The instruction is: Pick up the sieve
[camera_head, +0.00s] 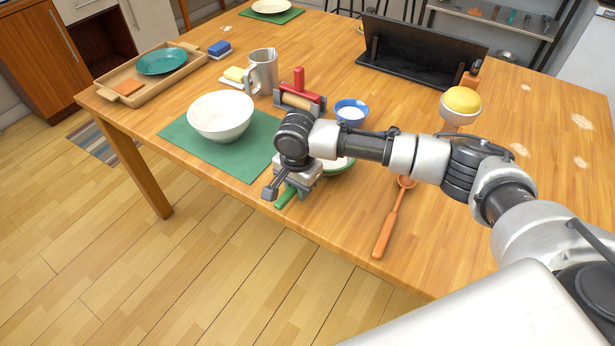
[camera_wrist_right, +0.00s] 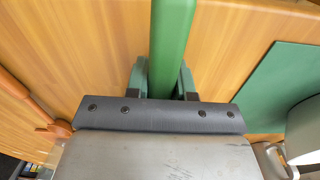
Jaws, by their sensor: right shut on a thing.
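The sieve has a green handle (camera_head: 286,196) at the table's front edge. A round part with a green rim (camera_head: 338,166) shows behind my arm and seems to be its bowl, mostly hidden. My right gripper (camera_head: 277,187) is over the handle, and its wrist hides much of the grip. In the right wrist view the green handle (camera_wrist_right: 174,35) runs between the two fingers of my right gripper (camera_wrist_right: 164,82), which is shut on it. I cannot tell whether the sieve is clear of the table. My left gripper is not in view.
A white bowl (camera_head: 221,116) stands on a green mat (camera_head: 190,140) to the left. An orange ladle (camera_head: 387,228) lies to the right. A red-handled tool (camera_head: 299,92), a metal pitcher (camera_head: 263,70) and a blue bowl (camera_head: 351,112) stand behind. A black rack (camera_head: 415,55) is farther back.

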